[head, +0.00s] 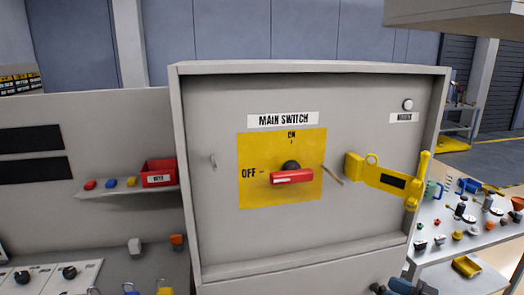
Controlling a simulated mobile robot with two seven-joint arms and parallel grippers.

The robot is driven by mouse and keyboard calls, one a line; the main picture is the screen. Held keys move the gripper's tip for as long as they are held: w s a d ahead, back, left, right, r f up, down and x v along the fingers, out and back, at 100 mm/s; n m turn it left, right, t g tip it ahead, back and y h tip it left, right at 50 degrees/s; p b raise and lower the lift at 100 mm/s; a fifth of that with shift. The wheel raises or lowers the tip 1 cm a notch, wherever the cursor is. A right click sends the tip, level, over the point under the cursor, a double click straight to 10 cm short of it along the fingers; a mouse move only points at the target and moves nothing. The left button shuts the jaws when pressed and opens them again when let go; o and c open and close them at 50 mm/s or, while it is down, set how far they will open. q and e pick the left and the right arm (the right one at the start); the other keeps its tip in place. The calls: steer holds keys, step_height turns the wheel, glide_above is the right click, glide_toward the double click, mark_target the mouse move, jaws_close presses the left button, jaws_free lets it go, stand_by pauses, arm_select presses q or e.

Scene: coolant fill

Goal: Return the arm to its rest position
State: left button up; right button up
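The main switch panel is a grey cabinet (215,110) with a yellow plate (255,195). Its red switch handle (292,177) lies level, in line with the OFF mark. Neither gripper shows clearly in the head view. A dark blue-grey shape (414,287) is cut off by the bottom edge right of centre; it may be part of my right arm, but no fingertips can be made out. No part of my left arm is seen.
A yellow hasp-like bracket (385,178) sticks out at the cabinet's right side. A shelf (125,191) at left holds a red bin (159,173) and small coloured pieces. A table (455,247) with many small parts stands at right. A grey overhang (455,15) is at top right.

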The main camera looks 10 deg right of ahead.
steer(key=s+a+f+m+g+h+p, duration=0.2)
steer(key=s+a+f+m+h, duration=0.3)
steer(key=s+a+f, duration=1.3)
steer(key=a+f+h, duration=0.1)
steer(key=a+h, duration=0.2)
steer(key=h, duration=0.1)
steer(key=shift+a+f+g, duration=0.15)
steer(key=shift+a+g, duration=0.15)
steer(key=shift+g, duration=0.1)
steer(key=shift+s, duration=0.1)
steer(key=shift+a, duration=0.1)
